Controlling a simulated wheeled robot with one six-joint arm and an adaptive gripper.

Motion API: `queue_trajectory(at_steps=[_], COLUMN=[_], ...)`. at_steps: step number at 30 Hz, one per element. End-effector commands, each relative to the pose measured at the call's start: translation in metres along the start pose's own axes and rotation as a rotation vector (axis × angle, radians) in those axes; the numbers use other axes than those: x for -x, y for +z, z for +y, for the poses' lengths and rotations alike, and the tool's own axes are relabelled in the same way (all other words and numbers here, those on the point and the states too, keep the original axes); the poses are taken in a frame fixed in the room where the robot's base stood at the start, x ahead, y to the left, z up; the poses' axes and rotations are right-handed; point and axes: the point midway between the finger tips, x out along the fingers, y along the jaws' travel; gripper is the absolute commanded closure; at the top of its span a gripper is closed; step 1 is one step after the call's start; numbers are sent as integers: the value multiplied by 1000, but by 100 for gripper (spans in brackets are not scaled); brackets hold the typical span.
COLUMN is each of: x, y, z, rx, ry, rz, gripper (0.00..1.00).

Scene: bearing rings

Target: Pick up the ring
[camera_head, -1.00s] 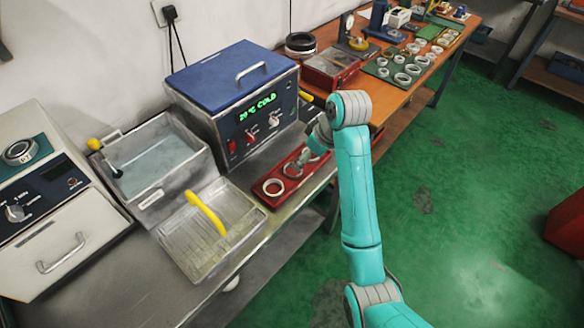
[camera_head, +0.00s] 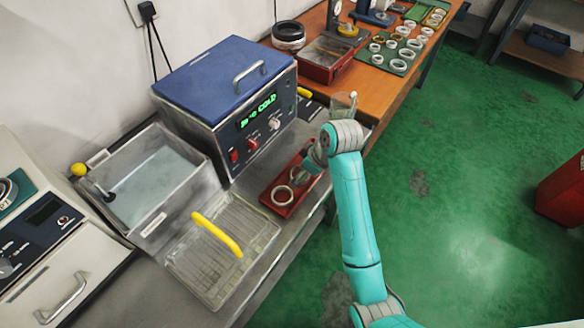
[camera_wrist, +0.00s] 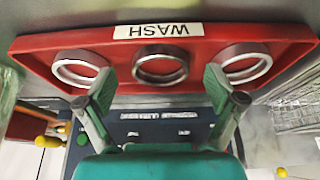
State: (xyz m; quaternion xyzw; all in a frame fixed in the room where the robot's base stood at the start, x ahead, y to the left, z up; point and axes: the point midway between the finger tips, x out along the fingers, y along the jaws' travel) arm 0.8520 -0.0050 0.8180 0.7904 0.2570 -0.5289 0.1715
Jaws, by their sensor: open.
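A red tray (camera_wrist: 200,34) labelled WASH holds three metal rings in a row in the wrist view: the left ring (camera_wrist: 58,72), the middle ring (camera_wrist: 160,52) and the right ring (camera_wrist: 266,68). My gripper (camera_wrist: 158,82) is open and empty, its fingertips on either side of the middle ring. I cannot tell how high above the tray they are. In the head view the tray (camera_head: 268,197) lies on the metal bench, with one ring (camera_head: 274,196) clear at its near end. My gripper (camera_head: 312,168) is over the farther part, hiding the rest.
A blue-lidded heater box (camera_head: 225,80) reading COLD stands behind the tray. A wire basket (camera_head: 235,275) with a yellow handle and a water basin (camera_head: 150,235) are to the left. An orange table (camera_head: 385,85) with several rings on a green mat (camera_head: 402,66) is beyond. Green floor is open at right.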

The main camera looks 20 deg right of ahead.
Motion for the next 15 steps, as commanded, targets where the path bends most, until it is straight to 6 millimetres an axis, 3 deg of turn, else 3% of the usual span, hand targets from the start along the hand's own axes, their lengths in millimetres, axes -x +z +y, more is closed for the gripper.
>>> queue_trajectory(at_steps=[8, 15], x=[-2, -2], y=[3, 3], z=[0, 0], rx=[0, 0], ry=[0, 0], rz=[1, 1], gripper=[7, 65])
